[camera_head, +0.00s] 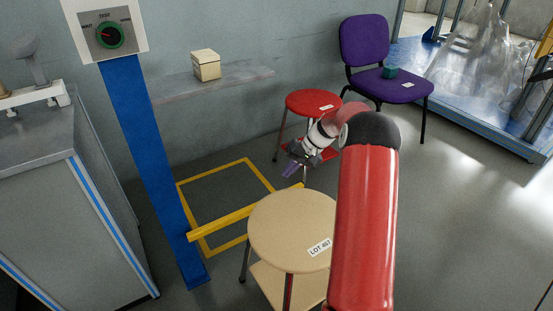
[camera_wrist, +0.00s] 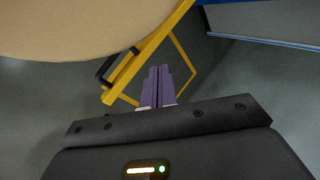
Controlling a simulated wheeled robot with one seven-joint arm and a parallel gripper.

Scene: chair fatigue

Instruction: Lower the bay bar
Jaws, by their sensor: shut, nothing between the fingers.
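The yellow bay bar (camera_head: 225,221) runs from the lower part of a blue post (camera_head: 150,170) to behind the tan stool. It looks roughly level; I cannot tell its exact height above the floor. In the wrist view the bar (camera_wrist: 150,47) slants across, with a black handle (camera_wrist: 118,66) on its side. My gripper (camera_head: 290,171) is beyond the tan stool, near the bar's far end. Its purple fingers (camera_wrist: 157,84) are together and empty, to the right of the handle and apparently apart from it. The stool hides part of the bar in the head view.
The tan stool (camera_head: 275,225) labelled LOT 467 stands close by my arm. A yellow square (camera_head: 215,177) marks the floor behind the bar. A red stool (camera_head: 312,101) and purple chair (camera_head: 363,43) stand behind. A dial panel (camera_head: 108,34) tops the post. A grey cabinet (camera_head: 70,200) stands left.

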